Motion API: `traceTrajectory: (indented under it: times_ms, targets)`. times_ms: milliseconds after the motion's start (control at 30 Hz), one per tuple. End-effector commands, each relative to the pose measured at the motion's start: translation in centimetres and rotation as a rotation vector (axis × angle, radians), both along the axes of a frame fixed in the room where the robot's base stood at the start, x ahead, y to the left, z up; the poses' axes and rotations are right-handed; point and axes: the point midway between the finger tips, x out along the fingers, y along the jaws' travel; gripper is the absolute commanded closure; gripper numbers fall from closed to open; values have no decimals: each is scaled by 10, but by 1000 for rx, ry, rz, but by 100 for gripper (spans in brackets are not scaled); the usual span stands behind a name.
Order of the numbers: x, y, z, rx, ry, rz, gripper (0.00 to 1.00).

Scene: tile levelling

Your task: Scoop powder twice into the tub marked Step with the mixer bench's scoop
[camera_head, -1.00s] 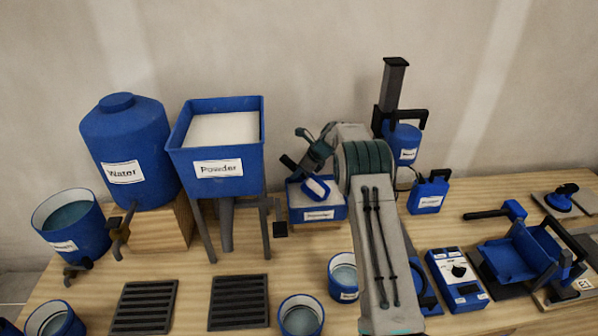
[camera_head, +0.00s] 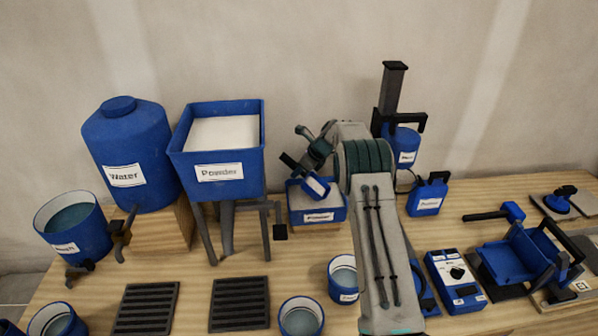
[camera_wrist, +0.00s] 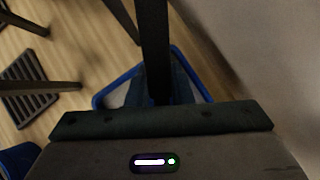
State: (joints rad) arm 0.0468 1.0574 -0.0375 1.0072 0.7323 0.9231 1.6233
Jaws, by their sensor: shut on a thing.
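My gripper (camera_head: 304,166) is over the low blue powder box (camera_head: 319,217) at the back middle of the bench. It is shut on the scoop, whose blue bowl (camera_head: 317,187) is tilted at the box's opening; I cannot tell if it touches the powder. A dark handle (camera_wrist: 154,45) crosses the wrist view above a blue-rimmed container. Small blue tubs stand in front: one beside my arm (camera_head: 342,280), one at the front middle (camera_head: 300,318) and one at front left (camera_head: 57,321). Their labels are too small for me to tell which says Step.
A powder hopper (camera_head: 220,175) on legs stands left of the box, with a water tank (camera_head: 128,150) beyond it. A mixer-like stand (camera_head: 392,95) and a blue jug (camera_head: 428,196) are close at right. Dark grates (camera_head: 240,304) lie in front.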

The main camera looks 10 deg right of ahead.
Motion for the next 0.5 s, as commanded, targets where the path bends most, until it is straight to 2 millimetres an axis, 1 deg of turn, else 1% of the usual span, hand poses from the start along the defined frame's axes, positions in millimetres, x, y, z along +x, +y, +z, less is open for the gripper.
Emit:
traceTrajectory:
  times_ms: [33,500]
  targets:
    - [0,0,9,0,-2,0,100]
    - [0,0,46,0,-1,-1,100]
